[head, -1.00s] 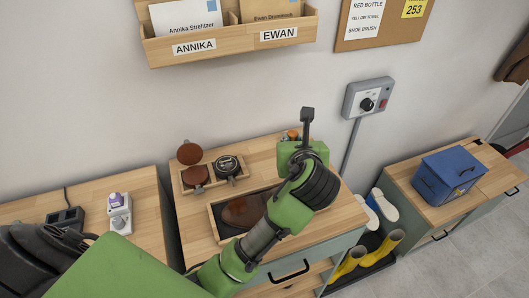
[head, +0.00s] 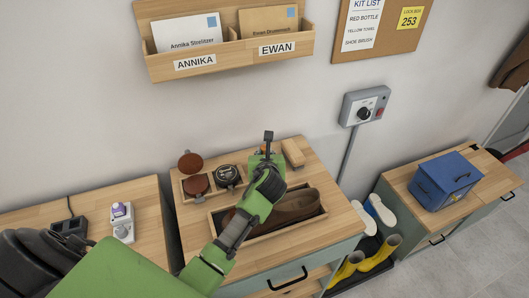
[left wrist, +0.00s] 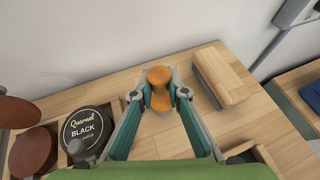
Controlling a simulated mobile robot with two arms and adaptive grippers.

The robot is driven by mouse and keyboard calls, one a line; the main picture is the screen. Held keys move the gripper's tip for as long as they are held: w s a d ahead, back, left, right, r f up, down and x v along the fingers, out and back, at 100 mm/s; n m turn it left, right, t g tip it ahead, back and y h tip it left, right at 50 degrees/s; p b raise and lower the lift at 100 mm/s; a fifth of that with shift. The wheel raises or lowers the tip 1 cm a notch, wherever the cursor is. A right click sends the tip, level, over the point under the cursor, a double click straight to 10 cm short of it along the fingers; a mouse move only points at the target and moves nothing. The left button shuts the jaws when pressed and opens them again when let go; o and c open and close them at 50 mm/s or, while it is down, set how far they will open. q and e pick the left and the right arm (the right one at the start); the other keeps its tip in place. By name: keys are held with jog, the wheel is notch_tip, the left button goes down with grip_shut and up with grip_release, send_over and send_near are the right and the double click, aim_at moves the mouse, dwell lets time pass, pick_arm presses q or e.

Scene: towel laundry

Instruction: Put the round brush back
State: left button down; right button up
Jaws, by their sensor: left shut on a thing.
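The round brush shows in the left wrist view as an orange-brown, waisted wooden knob (left wrist: 158,88). My left gripper (left wrist: 158,98) is shut on it, one finger at each side. Its lower end is low over the wooden top, and I cannot tell whether it touches. In the head view, my left gripper (head: 264,152) is behind the shoe tray, and its own body hides most of the brush. My right gripper is not in view.
A rectangular wooden brush (head: 293,152) lies right of the gripper. Left are a black polish tin (head: 228,175) and an open brown polish tin (head: 196,185) in a wooden holder. A brown shoe (head: 292,207) lies in the front tray (head: 275,232).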

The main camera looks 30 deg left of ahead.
pick_arm(q)
jog(key=shift+f, duration=0.35)
jog(key=shift+f, duration=0.1)
jog(key=c, duration=2)
grip_release()
jog(key=b+v, duration=0.1)
jog(key=v, duration=1.1)
